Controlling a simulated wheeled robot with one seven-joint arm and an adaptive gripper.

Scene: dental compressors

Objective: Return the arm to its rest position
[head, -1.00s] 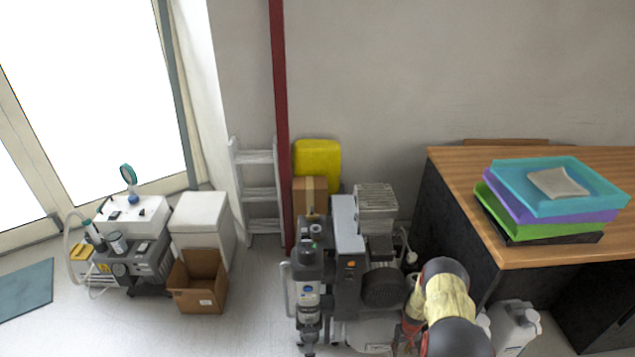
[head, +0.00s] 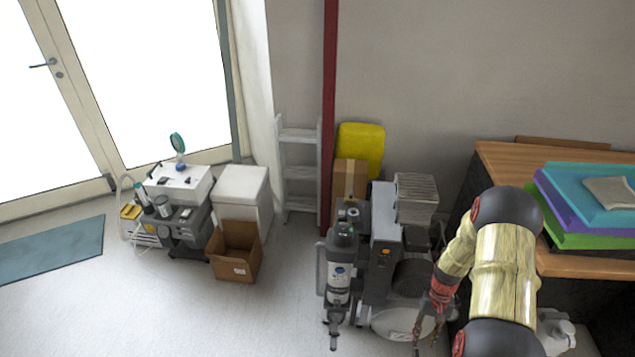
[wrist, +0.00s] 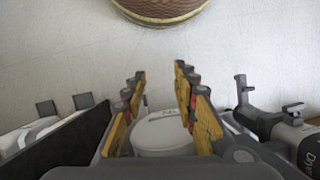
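My arm is yellow and black and stands at the lower right of the head view. My gripper (wrist: 161,105) is open in the wrist view, with a clear gap between its yellow-padded fingers and nothing held. In the head view the gripper (head: 424,330) is small and dark, pointing down in front of the compressor. A pale round tank top (wrist: 160,132) shows beyond and between the fingers; I cannot tell the exact distance.
The grey compressor (head: 385,250) stands close left of my arm. The wooden desk (head: 500,160) with stacked trays (head: 590,195) is to the right, partly behind the arm. A cardboard box (head: 237,250) sits further left. Floor (head: 200,310) at the front left is clear.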

